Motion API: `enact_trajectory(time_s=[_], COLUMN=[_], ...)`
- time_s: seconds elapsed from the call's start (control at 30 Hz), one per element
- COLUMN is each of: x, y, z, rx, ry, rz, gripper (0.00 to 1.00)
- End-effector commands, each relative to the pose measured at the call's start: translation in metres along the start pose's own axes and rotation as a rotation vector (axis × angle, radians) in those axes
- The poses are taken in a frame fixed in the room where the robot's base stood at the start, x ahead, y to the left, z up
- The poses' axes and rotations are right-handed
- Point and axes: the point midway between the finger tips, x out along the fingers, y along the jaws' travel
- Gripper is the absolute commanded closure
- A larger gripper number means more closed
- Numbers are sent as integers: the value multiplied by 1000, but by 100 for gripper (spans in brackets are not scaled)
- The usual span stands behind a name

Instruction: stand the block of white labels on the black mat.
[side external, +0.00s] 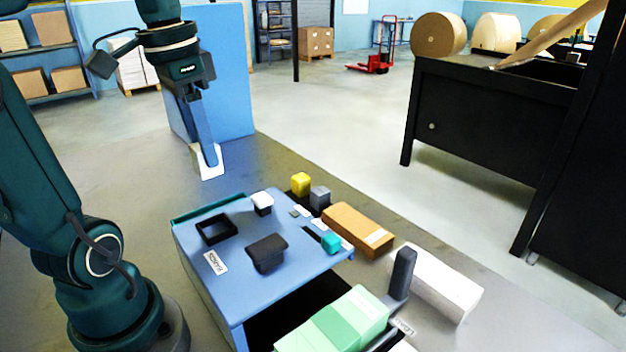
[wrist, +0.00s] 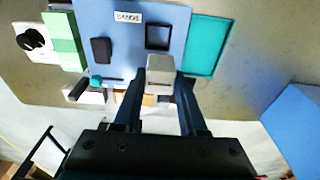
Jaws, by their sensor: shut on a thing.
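The block of white labels (side external: 208,173) is between the fingers of my gripper (side external: 211,157), held in the air beyond the far left edge of the blue cabinet top. In the wrist view my gripper (wrist: 160,80) is shut on the pale block (wrist: 158,72). A black square outline (side external: 213,229) with a blue-grey middle lies on the cabinet top; it shows in the wrist view too (wrist: 147,38). A dark, rounded black piece (side external: 267,252) sits nearer the front. I cannot tell for sure which of these is the black mat.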

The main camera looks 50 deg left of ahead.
Motion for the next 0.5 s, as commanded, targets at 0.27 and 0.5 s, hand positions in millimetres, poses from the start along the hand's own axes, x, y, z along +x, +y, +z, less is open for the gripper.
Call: enact_trajectory(time_s=[0.27,0.5], x=[0,22], y=[-36,-69], z=[-51,-97], rx=[-10,-14], ry=[-5,-5], rz=[2,2], gripper=[100,100])
